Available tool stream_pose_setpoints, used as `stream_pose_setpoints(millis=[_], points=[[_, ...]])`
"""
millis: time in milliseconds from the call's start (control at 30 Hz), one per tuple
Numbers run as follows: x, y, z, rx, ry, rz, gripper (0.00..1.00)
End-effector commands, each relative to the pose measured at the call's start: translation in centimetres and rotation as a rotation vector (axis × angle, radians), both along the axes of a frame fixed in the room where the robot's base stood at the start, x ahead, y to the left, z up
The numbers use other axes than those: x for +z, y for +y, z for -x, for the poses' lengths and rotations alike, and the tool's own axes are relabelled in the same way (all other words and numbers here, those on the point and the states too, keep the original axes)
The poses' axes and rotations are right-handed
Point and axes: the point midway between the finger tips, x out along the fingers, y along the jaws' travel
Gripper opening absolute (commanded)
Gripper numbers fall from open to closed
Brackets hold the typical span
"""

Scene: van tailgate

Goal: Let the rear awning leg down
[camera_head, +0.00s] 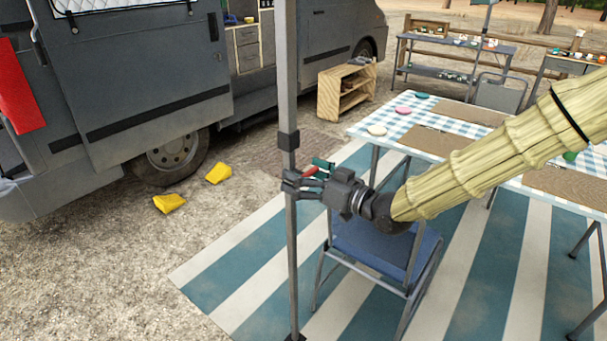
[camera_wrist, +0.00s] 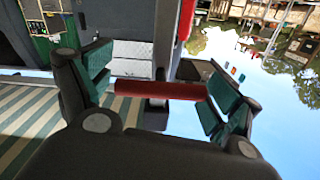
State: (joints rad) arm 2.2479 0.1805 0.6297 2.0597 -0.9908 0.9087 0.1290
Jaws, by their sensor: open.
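The rear awning leg (camera_head: 289,75) is a grey upright pole. A dark collar (camera_head: 288,141) joins its thick upper part to a thinner lower part, which runs down to a dark foot (camera_head: 295,337) near the striped mat. A red handle (camera_head: 311,170) shows beside the pole just below the collar. My gripper (camera_head: 304,178) is at the pole at this height, open. In the wrist view the red handle (camera_wrist: 160,90) lies crosswise between the two teal-padded fingers, with the grey leg (camera_wrist: 165,40) behind it. I cannot tell whether either pad touches the handle.
A blue folding chair (camera_head: 375,250) stands below my arm. A table with a checked cloth (camera_head: 370,127) is to the right. The grey van (camera_head: 140,70) is at the left, with yellow wedges (camera_head: 169,203) on the gravel.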

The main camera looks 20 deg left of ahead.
Motion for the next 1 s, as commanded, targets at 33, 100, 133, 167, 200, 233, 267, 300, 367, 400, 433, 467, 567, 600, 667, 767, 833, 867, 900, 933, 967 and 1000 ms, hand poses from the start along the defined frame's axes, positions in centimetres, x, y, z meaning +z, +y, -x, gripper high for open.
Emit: stream_pose_setpoints(millis=[33,100,133,167,200,233,267,300,367,400,433,467,567,600,667,767,833,867,900,933,967,1000], points=[[0.0,0.0,0.0,0.000,0.000,0.000,0.91],[0.0,0.0,0.0,0.000,0.000,0.000,0.89],[0.0,0.0,0.0,0.000,0.000,0.000,0.83],[0.0,0.0,0.0,0.000,0.000,0.000,0.78],[0.0,0.0,0.0,0.000,0.000,0.000,0.71],[0.0,0.0,0.0,0.000,0.000,0.000,0.65],[0.0,-0.1,0.0,-0.001,0.000,0.000,0.60],[0.0,-0.1,0.0,-0.001,0.000,0.000,0.53],[0.0,-0.1,0.0,-0.001,-0.001,0.000,0.42],[0.0,-0.1,0.0,-0.001,-0.001,0.000,0.40],[0.0,-0.1,0.0,-0.001,-0.001,0.000,0.40],[-0.2,-0.1,-0.1,-0.001,0.000,-0.001,0.40],[-1.4,-0.1,-0.1,-0.002,0.000,0.000,0.40],[-2.3,-0.1,-0.1,-0.001,0.000,0.000,0.40],[-3.8,-0.1,-0.1,-0.001,0.000,0.001,0.40],[-6.5,-0.1,-0.1,-0.001,0.002,0.002,0.40],[-8.1,-0.1,-0.1,-0.002,0.000,0.001,0.40],[-8.8,-0.1,-0.1,-0.002,0.000,0.000,0.40],[-9.6,-0.1,-0.1,-0.002,0.000,0.001,0.40],[-10.1,-0.1,-0.1,-0.002,0.000,0.001,0.40],[-10.6,-0.1,-0.1,-0.002,0.000,0.001,0.40],[-11.1,-0.1,-0.1,-0.002,0.000,0.000,0.40]])
